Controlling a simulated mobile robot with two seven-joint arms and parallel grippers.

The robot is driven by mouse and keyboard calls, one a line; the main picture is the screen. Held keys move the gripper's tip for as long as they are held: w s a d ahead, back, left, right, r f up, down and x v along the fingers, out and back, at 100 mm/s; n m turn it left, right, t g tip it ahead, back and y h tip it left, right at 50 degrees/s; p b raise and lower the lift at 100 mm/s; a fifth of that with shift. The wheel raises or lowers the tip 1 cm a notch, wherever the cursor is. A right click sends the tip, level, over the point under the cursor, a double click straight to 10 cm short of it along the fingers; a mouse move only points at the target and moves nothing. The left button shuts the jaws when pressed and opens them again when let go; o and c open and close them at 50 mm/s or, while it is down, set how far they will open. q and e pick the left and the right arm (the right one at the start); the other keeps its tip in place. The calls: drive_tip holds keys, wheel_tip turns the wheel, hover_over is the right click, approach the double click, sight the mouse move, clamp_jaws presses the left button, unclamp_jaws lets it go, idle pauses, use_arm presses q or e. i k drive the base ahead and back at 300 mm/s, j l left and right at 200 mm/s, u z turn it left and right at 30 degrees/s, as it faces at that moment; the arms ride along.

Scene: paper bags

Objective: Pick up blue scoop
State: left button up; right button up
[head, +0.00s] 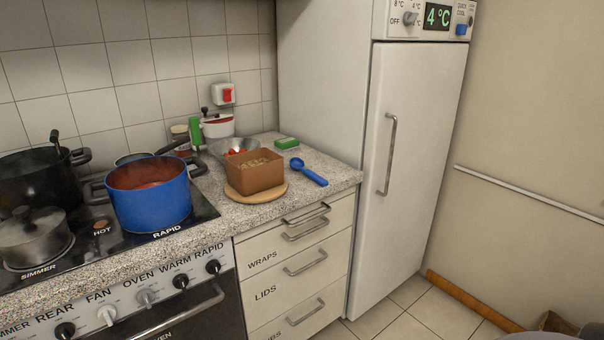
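The blue scoop (309,172) lies on the speckled counter (334,171), near its right end. Its bowl points to the back left and its handle to the front right. It is apart from the brown container (255,171), which stands to its left on a round wooden board (246,194). No gripper shows clearly in the head view, so I cannot see either one.
A blue pot (152,207) and dark pots stand on the stove at left. A tall white fridge (408,155) rises right of the counter. A green sponge-like block (287,143) lies behind the scoop. Drawers (300,265) below are shut.

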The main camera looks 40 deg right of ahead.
sight(296, 164)
drive_tip(key=i+l+z, duration=0.15)
drive_tip(key=l, duration=0.2)
drive_tip(key=i+l+z, duration=0.15)
drive_tip(key=l, duration=0.25)
drive_tip(key=l+z, duration=0.15)
drive_tip(key=l, duration=0.2)
drive_tip(key=i+l+z, duration=0.1)
drive_tip(key=i+l, duration=0.1)
drive_tip(key=l, duration=0.1)
